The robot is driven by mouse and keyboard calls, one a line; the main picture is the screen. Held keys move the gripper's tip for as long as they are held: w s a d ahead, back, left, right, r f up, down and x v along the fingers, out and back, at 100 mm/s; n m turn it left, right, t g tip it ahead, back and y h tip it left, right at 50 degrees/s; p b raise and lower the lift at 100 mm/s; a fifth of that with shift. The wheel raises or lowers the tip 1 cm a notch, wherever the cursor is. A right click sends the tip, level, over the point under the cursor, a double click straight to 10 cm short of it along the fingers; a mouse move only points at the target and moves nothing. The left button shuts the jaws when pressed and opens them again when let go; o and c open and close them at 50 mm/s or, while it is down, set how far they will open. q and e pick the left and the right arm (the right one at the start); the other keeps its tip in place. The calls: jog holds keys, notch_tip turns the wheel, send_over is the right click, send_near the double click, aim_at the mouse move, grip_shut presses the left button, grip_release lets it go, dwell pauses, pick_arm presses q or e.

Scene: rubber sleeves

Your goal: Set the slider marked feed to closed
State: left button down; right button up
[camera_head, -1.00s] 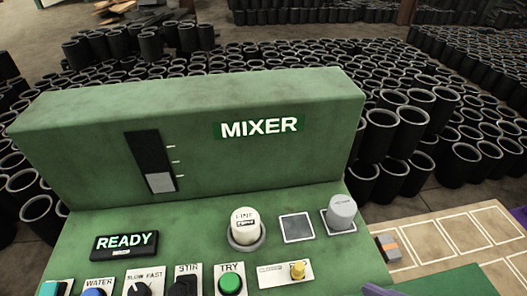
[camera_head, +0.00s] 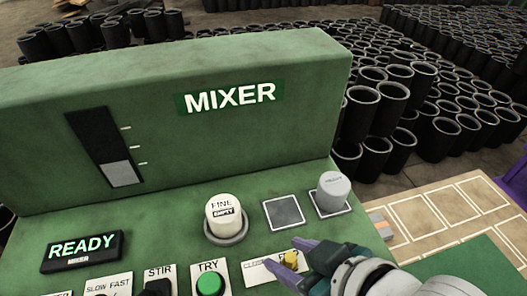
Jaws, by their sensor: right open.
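The mixer panel (camera_head: 130,215) is green. A white slider plate (camera_head: 256,272) lies near its front right, with a yellow knob (camera_head: 290,258) toward the right of the plate. Small lettering at the plate's left end seems to read "closed"; the word "feed" cannot be read. My right gripper (camera_head: 285,266) is open, with one purple fingertip just behind the knob and the other in front, low in the picture. Whether they touch the knob cannot be told. The gripper hides the plate's right end. My left gripper is not in view.
A white "FINE EMPTY" canister (camera_head: 225,215) and a grey canister (camera_head: 332,190) stand behind the slider, with an empty grey square (camera_head: 284,212) between them. A green TRY button (camera_head: 209,285) is left of it. Many black sleeves (camera_head: 440,135) stand beyond.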

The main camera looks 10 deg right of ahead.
grip_shut()
dwell(0.5)
dwell(1.0)
